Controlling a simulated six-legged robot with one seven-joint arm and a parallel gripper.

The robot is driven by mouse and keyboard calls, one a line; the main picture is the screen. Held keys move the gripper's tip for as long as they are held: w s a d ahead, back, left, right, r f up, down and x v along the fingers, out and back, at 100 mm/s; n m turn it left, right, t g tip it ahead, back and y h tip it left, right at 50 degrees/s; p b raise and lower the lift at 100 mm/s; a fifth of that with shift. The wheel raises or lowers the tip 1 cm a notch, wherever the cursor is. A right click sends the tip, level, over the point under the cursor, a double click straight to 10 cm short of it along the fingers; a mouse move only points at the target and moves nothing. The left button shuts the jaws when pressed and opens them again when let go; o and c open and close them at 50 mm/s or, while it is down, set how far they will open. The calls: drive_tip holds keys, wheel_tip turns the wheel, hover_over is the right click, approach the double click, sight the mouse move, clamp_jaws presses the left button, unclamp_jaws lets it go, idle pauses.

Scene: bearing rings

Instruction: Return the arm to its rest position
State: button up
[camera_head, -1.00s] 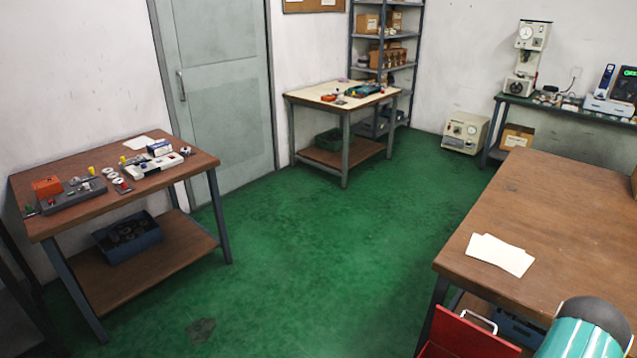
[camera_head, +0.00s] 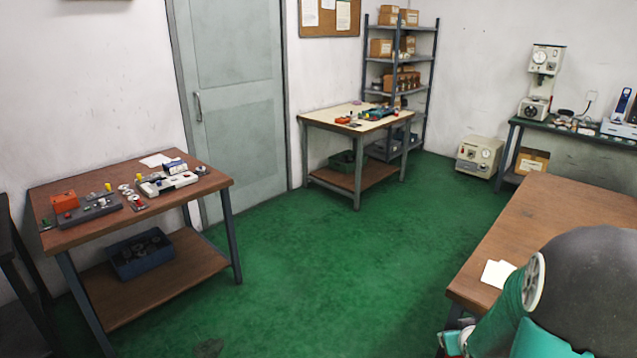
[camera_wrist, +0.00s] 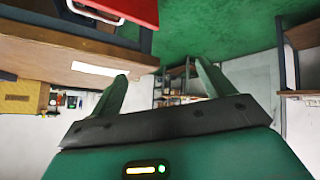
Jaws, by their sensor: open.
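My gripper (camera_wrist: 163,72) shows in the wrist view with its two green fingers spread apart. Nothing is between them. The wrist view is upside down, with the green floor at the top and shelves beyond the fingers. In the head view my arm (camera_head: 585,285), teal with a dark rounded joint, fills the lower right corner, in front of the brown workbench (camera_head: 560,205). I cannot make out the fingers in the head view.
A red drawer unit (camera_wrist: 125,10) is close in the wrist view. White paper (camera_head: 495,272) lies on the workbench, partly behind my arm. A table with parts (camera_head: 215,183) stands at left, a pale-topped table (camera_head: 345,112) at the back. The green floor (camera_head: 330,250) between is clear.

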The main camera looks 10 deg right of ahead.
drive_tip(key=a+r, duration=0.7)
drive_tip(key=r, duration=0.1)
drive_tip(key=s+a+r+g+y, duration=0.1)
drive_tip(key=s+a+r+y, duration=0.1)
drive_tip(key=s+a+r, duration=0.5)
drive_tip(key=s+a+r+n+g+y, duration=0.1)
drive_tip(key=s+a+r, duration=0.6)
drive_tip(key=a, duration=0.5)
drive_tip(key=s, duration=0.2)
drive_tip(key=shift+s+g+y, duration=0.3)
drive_tip(key=shift+g+y, duration=0.1)
